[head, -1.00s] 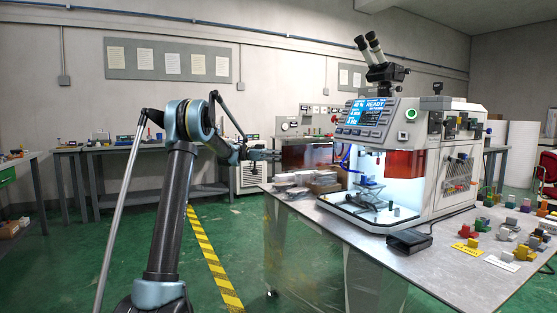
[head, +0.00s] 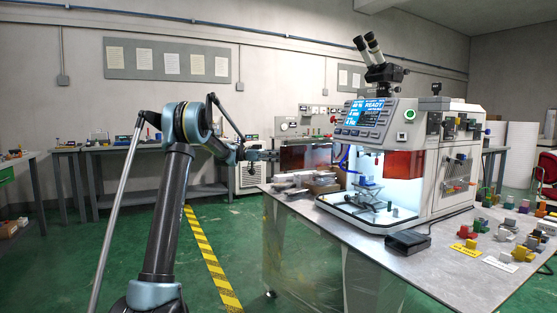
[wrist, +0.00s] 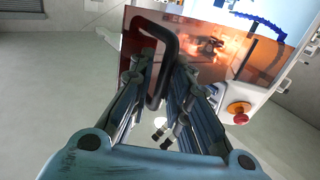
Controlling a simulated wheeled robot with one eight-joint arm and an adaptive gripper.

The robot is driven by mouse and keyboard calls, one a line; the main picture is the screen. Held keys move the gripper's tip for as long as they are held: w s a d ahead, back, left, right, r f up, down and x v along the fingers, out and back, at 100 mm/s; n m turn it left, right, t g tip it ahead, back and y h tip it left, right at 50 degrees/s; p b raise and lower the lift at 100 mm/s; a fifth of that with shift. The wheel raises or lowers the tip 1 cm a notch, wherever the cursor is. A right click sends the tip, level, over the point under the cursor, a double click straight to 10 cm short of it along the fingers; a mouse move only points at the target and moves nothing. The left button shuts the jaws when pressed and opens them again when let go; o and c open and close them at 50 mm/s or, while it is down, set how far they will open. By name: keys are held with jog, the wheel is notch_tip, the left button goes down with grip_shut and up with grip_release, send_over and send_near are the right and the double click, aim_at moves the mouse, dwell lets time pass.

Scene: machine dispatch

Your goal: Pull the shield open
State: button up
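The shield is a translucent orange-red panel (head: 305,157) at the left side of the machine (head: 445,150). It stands out from the machine, and the lit chamber (head: 370,190) shows open to its right. In the wrist view the shield (wrist: 215,48) fills the upper middle, with a dark loop handle (wrist: 170,45) on its near side. My gripper (head: 272,155) is at the shield's left edge. In the wrist view my gripper (wrist: 163,72) has one finger on each side of the handle's bar and looks closed on it. The exact contact is partly hidden by the fingers.
The machine stands on a grey table (head: 445,255). Small boxes (head: 322,183) lie below the shield. A black pedal box (head: 408,241) is at the table's front, and several coloured parts lie at the right. A red button (wrist: 238,112) is right of my gripper.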

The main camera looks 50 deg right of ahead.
jog(key=v, duration=0.7)
jog(key=shift+w, duration=0.25)
jog(key=shift+a, duration=0.15)
jog(key=s+a+f+n+t+h, duration=0.1)
jog(key=a+f+n+t, duration=0.2)
jog(key=a+n+t, duration=0.85)
jog(key=s+a+f+n+h, duration=0.1)
jog(key=a+f+n, duration=0.3)
jog(key=a, duration=1.7)
jog(key=s+a+f+n+t+y, duration=0.2)
jog(key=s+a+f+n, duration=0.3)
jog(key=a+f, duration=0.3)
jog(key=s+a+f+n+t+y, duration=0.3)
jog(key=s+a+f+n, duration=0.2)
jog(key=a, duration=0.9)
jog(key=s+a+f+n+t+y, duration=0.2)
jog(key=s+a+f+n, duration=0.3)
jog(key=a+f, duration=0.6)
jog(key=shift+s+a+n+y, duration=0.15)
jog(key=shift+a+n+y, duration=0.2)
jog(key=shift+n+y, duration=0.35)
